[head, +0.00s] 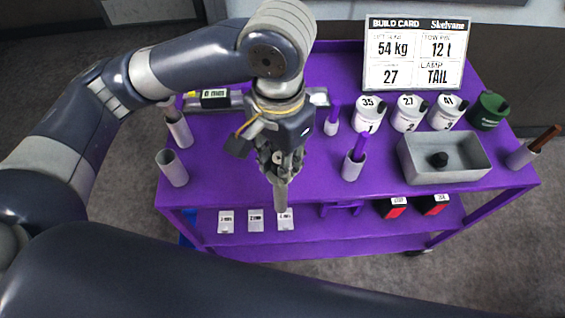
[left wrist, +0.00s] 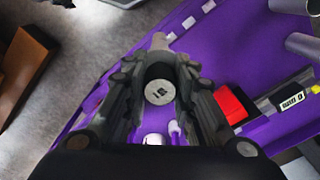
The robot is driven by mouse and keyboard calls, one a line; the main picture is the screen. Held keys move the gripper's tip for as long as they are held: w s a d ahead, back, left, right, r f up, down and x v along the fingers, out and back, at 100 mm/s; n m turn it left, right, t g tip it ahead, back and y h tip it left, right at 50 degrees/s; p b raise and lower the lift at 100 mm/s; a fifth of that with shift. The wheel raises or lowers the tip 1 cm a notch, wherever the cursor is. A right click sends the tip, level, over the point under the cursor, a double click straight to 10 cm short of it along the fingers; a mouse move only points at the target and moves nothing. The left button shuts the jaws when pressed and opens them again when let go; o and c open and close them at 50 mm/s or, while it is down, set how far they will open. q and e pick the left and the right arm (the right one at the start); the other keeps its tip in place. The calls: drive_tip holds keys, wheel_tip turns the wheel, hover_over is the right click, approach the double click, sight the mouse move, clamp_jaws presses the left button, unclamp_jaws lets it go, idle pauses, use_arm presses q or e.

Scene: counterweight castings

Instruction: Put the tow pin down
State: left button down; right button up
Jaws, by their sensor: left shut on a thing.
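My left gripper (head: 280,165) is shut on a grey cylindrical pin (head: 281,196), which hangs roughly upright in front of the purple cart top (head: 320,185). In the left wrist view the pin's round pale end (left wrist: 159,92) shows between the two fingers, with a small marking I cannot read surely. Whether the pin touches anything below is not clear. The build card (head: 415,55) at the back reads 54 kg, tow pin 12 t, 27 and lamp TAIL. My right gripper is not in view.
Grey tubes (head: 172,168) stand at the left; another tube (head: 353,168) holds a purple rod. A grey tray (head: 445,175) with a black knob, numbered white canisters (head: 408,113) and a green canister (head: 488,111) are at the right. White cards (head: 256,221) lie on the lower shelf.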

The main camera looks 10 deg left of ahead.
use_arm(q)
drive_tip(key=w+a+f+p, duration=0.1)
drive_tip(key=w+a+f, duration=0.1)
drive_tip(key=w, duration=0.3)
drive_tip(key=w+a+f+p, duration=0.2)
drive_tip(key=w+a, duration=0.2)
drive_tip(key=w, duration=0.2)
drive_tip(key=shift+f, duration=0.3)
drive_tip(key=c, duration=1.6)
unclamp_jaws()
drive_tip(key=shift+f, duration=0.2)
drive_tip(key=shift+o, duration=1.4)
drive_tip(key=shift+s, duration=0.1)
drive_tip(key=shift+r, duration=0.1)
